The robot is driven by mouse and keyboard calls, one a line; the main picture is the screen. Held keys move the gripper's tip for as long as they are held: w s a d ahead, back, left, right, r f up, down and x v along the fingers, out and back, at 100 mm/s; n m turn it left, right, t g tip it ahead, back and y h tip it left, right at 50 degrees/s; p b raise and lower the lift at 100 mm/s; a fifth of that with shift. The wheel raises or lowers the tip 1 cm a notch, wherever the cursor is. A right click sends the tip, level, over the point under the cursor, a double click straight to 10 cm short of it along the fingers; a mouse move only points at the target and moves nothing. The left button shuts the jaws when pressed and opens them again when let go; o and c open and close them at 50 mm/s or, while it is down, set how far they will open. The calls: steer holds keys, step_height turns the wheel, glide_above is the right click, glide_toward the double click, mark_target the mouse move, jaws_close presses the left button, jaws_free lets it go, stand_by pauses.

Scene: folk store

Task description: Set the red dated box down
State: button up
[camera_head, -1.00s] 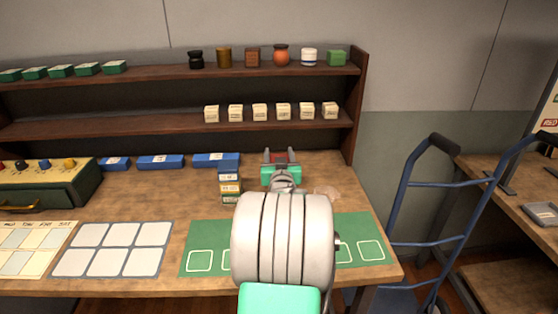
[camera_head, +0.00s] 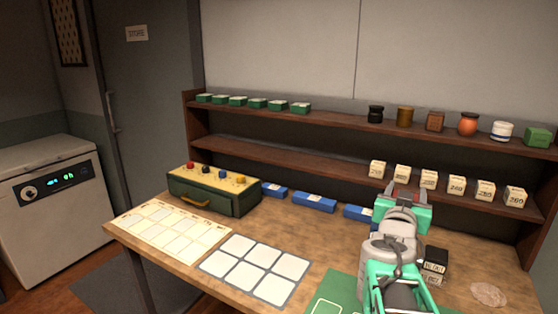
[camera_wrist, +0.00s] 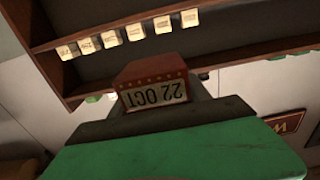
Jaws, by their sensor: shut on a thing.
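The red dated box (camera_wrist: 153,86) is between my gripper's fingers in the wrist view. Its pale label reads "22 OCT" upside down, under a row of small marks. In the head view my gripper (camera_head: 405,190) is at the back part of the wooden table, in front of the lower shelf, and mostly hides the box. My gripper is shut on the box. How far it is above the table is hard to tell. A cream weekly sheet (camera_head: 170,232), a mat of white squares (camera_head: 254,270) and a green mat (camera_head: 328,297) lie on the table.
Blue boxes (camera_head: 314,202) line the table's back. A dark labelled stack (camera_head: 434,264) stands right of my arm. A green chest with knobs (camera_head: 213,190) stands back left. The shelf unit (camera_head: 320,162) holds jars and small boxes. A white machine (camera_head: 52,200) stands left.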

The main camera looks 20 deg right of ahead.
steer(key=shift+w+a+r+n+t+y, duration=0.15)
steer(key=shift+w+a+r+t, duration=0.1)
steer(key=shift+a+r, duration=0.2)
steer(key=shift+w+a+r+n+t+y, duration=0.2)
steer(key=shift+a+r, duration=0.1)
steer(key=shift+a, duration=0.1)
steer(key=w+a+f+n+t+y+p, duration=0.2)
steer(key=w+a+f+n+y, duration=0.15)
steer(key=a+f, duration=0.65)
steer(key=w+a+f+n+t+y+p, duration=0.25)
steer(key=a+f+y, duration=0.3)
steer(key=a, duration=0.75)
steer(key=s+a+f+n+y+p, duration=0.2)
steer(key=a+f+n+y, duration=0.15)
steer(key=a, duration=0.65)
steer(key=shift+m+t, duration=0.3)
steer(key=r, duration=0.1)
steer(key=s+r, duration=0.1)
steer(key=r, duration=0.1)
steer(key=s+r, duration=0.1)
steer(key=r, duration=0.1)
steer(key=shift+r, duration=0.15)
